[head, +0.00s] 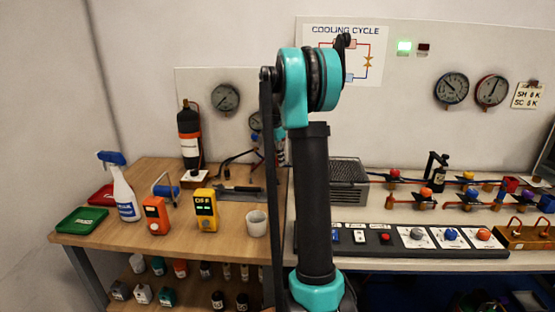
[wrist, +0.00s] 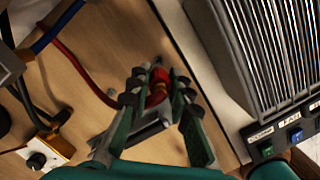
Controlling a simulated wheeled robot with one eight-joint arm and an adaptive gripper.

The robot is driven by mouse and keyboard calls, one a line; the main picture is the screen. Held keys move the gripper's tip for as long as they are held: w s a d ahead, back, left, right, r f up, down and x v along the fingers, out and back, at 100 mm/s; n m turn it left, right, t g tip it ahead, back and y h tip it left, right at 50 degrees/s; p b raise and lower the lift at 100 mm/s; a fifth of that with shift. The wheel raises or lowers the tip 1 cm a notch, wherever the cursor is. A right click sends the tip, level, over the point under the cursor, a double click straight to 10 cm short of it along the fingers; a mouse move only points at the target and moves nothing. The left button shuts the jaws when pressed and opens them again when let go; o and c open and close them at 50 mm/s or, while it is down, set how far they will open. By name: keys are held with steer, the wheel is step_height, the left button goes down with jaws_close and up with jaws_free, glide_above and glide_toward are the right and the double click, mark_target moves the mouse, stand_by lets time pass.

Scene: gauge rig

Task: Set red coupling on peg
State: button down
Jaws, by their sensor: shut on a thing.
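I cannot pick out the peg in either view. In the head view my arm stands upright in the middle and hides the gripper and coupling.
In the wrist view a red hose (wrist: 72,66) lies left of the gripper, and a finned grey unit (wrist: 250,55) stands to the right. In the head view a white cup (head: 256,223), a yellow meter (head: 206,210) and an orange meter (head: 156,216) stand on the bench (head: 150,250).

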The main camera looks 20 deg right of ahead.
steer(key=shift+f, duration=2.6)
steer(key=shift+f, duration=0.2)
steer(key=shift+f, duration=0.35)
steer(key=shift+f, duration=0.35)
steer(key=shift+f, duration=0.25)
steer(key=shift+f, duration=0.15)
steer(key=c, duration=1.6)
jaws_free()
